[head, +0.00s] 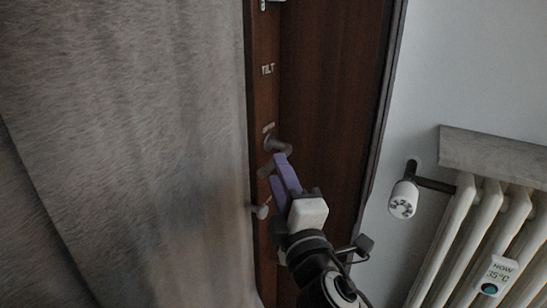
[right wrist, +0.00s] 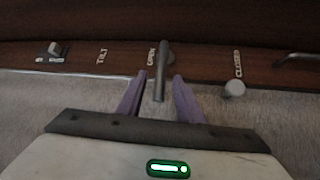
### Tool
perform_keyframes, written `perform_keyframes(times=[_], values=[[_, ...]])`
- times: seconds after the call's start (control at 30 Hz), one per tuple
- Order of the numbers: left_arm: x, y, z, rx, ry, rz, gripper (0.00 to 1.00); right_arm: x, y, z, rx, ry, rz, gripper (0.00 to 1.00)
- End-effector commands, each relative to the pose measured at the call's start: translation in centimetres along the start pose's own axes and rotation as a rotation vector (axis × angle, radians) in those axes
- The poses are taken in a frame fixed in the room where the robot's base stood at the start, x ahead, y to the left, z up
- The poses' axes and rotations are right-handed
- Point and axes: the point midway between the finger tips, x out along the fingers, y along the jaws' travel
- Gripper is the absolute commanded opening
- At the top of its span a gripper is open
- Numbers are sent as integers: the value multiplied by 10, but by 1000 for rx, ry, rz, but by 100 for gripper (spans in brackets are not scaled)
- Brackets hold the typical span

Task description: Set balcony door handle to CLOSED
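The balcony door handle (right wrist: 161,72) is a grey metal lever beside the OPEN label (right wrist: 151,57) in the right wrist view. Its free end points down in that view, between the two purple fingers of my right gripper (right wrist: 159,96). The fingers are open, with a gap on each side of the lever. The CLOSED label (right wrist: 238,64) is to the right of the handle and the TILT label (right wrist: 102,56) to its left. In the head view my right gripper (head: 284,174) reaches up to the handle (head: 277,145) on the brown door frame, and its fingers partly hide it. My left gripper is not in view.
A pale round knob (right wrist: 235,89) sits beside the CLOSED label; it also shows below the handle in the head view (head: 262,211). A grey curtain-like surface (head: 130,150) fills the left. A white radiator (head: 470,235) with a valve (head: 403,198) stands at right.

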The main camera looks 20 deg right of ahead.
Motion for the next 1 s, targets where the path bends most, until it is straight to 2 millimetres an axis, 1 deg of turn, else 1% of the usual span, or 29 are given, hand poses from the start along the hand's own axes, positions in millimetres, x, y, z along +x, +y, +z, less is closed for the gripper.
perform_keyframes(times=[0.03, 0.1, 0.2, 0.3, 0.4, 0.63, 0.67, 0.7, 0.83, 0.87, 1.0], values=[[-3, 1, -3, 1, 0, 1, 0, 11, 2, 0, -2, 0, 1, 33], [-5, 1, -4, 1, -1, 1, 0, 22, 2, 0, 0, 0, 1, 33], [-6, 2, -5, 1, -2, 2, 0, 35, 1, 0, 0, 1, 0, 33], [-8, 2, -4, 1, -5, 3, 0, 43, 0, -1, 3, 2, -1, 33], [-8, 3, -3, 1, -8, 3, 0, 47, -1, -1, 3, 2, -2, 33], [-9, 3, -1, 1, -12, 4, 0, 47, -1, 0, 4, 2, -2, 33], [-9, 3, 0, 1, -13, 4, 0, 47, -1, 0, 4, 2, -2, 32], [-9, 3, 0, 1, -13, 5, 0, 47, -1, 0, 4, 2, -2, 25], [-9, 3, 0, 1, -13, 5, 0, 47, -1, -1, 4, 2, -2, 3], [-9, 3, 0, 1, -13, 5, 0, 47, -1, -1, 3, 2, -2, 0], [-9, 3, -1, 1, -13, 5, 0, 47, -1, -1, 3, 2, -2, 0]])
